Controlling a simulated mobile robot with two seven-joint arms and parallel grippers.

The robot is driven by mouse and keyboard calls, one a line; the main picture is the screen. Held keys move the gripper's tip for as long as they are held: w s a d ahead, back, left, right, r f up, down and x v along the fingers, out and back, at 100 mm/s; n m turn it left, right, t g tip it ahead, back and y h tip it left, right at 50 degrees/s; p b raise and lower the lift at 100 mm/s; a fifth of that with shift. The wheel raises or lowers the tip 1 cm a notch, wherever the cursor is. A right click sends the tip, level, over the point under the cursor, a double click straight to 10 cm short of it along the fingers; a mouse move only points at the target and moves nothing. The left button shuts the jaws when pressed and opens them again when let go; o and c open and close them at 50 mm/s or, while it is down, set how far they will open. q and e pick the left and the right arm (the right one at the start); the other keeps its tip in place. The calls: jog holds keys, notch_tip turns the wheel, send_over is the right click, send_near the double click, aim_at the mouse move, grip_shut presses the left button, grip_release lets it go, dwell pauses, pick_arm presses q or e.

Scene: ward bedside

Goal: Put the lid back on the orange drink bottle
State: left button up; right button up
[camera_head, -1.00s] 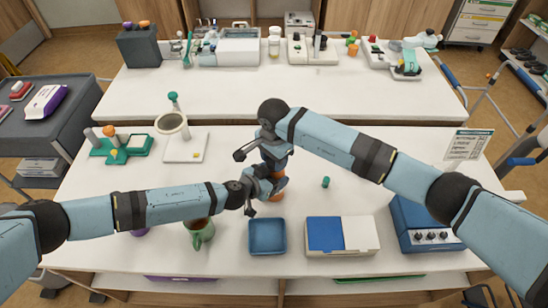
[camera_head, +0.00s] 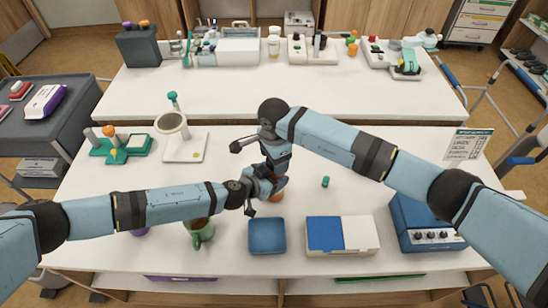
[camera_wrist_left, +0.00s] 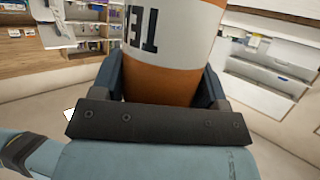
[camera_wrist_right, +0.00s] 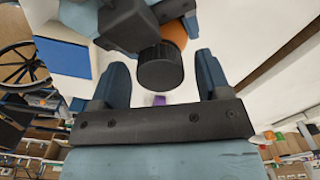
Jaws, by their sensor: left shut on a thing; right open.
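The orange drink bottle (camera_wrist_left: 160,82), with a white label and dark letters, fills the left wrist view between the fingers of my left gripper (camera_wrist_left: 160,88), which is shut on it. In the head view only a bit of the bottle (camera_head: 278,197) shows below the grippers. In the right wrist view a black ridged lid (camera_wrist_right: 160,70) is in front of the orange bottle body (camera_wrist_right: 175,35), in line with it. How firmly it sits is not visible. My right gripper (camera_wrist_right: 160,60) is open, with one finger on each side of the lid and gaps between.
A blue device (camera_head: 426,225) stands at the right. A small green item (camera_head: 325,182) lies right of the grippers, with bare table around it.

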jog(key=shift+r, duration=0.1)
jog(key=shift+r, duration=2.15)
jog(key=shift+c, duration=0.4)
notch_tip(320, 180, up, 4)
jog(key=n, duration=0.3)
jog(key=shift+f, duration=0.25)
jog(key=shift+f, duration=4)
